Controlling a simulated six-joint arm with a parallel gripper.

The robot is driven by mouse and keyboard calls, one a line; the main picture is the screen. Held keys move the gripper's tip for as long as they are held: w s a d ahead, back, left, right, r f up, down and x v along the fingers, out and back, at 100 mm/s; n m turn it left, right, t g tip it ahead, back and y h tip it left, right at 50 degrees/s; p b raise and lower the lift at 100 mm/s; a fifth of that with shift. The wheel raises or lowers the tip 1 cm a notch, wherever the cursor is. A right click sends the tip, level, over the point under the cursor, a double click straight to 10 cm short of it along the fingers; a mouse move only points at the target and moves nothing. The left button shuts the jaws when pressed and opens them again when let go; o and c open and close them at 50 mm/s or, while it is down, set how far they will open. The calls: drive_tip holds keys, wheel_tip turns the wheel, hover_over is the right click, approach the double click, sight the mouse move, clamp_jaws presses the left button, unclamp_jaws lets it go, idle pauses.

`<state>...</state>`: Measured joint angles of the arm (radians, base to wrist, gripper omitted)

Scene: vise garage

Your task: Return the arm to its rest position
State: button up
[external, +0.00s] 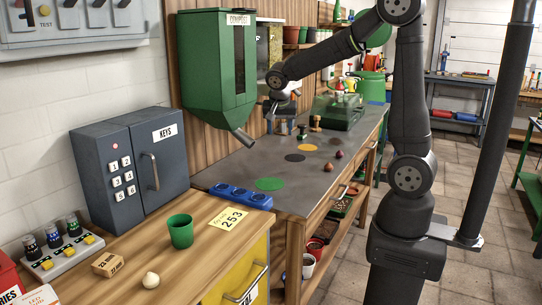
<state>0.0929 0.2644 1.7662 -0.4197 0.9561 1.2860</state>
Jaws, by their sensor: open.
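My gripper (270,114) is small in the external view, at the end of my arm above the back part of the grey bench top (240,165). It points downward near the wooden wall, to the right of the green compost dispenser (217,65). Its fingers are open, and I see nothing held between them. My arm is bent, reaching from its upright links on the right across to the left. Small dark and wooden items (301,132) stand on the bench just below and right of the gripper; whether any touches it is too small to tell.
A green clear-topped box (338,112) stands at the bench's back right. Coloured discs (270,184) and small round objects lie on the bench. A green cup (181,231) and a grey key cabinet (131,170) stand on the wooden counter. A dark post (497,120) rises right of my arm.

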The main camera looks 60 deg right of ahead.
drive_tip(key=w+a+r+n+t, duration=0.1)
drive_tip(key=w+a+r+n, duration=0.1)
drive_tip(key=a, duration=0.5)
drive_tip(key=w+a+r+n+y, duration=0.1)
drive_tip(key=w+a+n, duration=0.3)
drive_tip(key=a, duration=0.2)
drive_tip(key=shift+w+a+r+t, duration=0.25)
drive_tip(key=shift+a+r+t, duration=0.1)
drive_tip(key=shift+a+t, duration=0.05)
